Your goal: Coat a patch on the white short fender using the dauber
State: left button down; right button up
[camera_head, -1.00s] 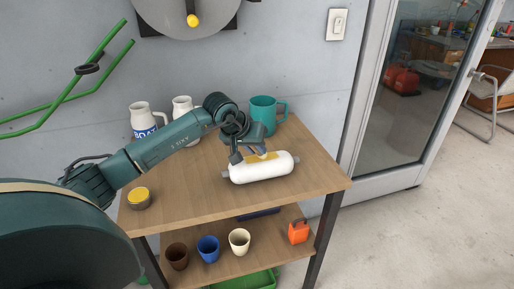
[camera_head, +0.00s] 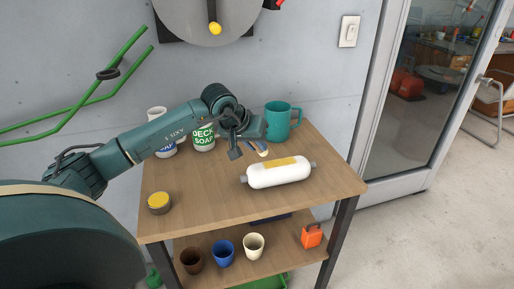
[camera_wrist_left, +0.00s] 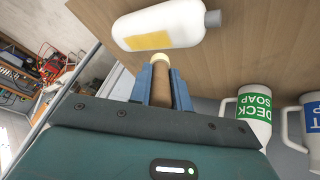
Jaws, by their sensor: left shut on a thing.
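The white short fender (camera_head: 278,177) lies on its side on the table top, with a yellow patch (camera_head: 284,163) along its upper side. In the left wrist view the fender (camera_wrist_left: 185,23) and its yellow patch (camera_wrist_left: 149,41) show clearly. My left gripper (camera_head: 250,153) is behind and left of the fender, apart from it. It is shut on the dauber (camera_wrist_left: 161,82), whose tan handle sits between the fingers. The dauber's pale yellowish tip (camera_head: 263,153) points toward the fender. My right gripper is in neither view.
A round tin with yellow contents (camera_head: 159,201) stands at the table's front left. A teal mug (camera_head: 280,122) and two white jugs, one labelled deck soap (camera_head: 203,139), stand at the back. Several cups and an orange item (camera_head: 312,236) are on the lower shelf. The table's middle front is clear.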

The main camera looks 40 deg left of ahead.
pick_arm(q)
notch_tip(320, 180, up, 2)
jog(key=shift+p, duration=0.4)
jog(key=shift+r+p, duration=0.4)
jog(key=shift+r, duration=0.65)
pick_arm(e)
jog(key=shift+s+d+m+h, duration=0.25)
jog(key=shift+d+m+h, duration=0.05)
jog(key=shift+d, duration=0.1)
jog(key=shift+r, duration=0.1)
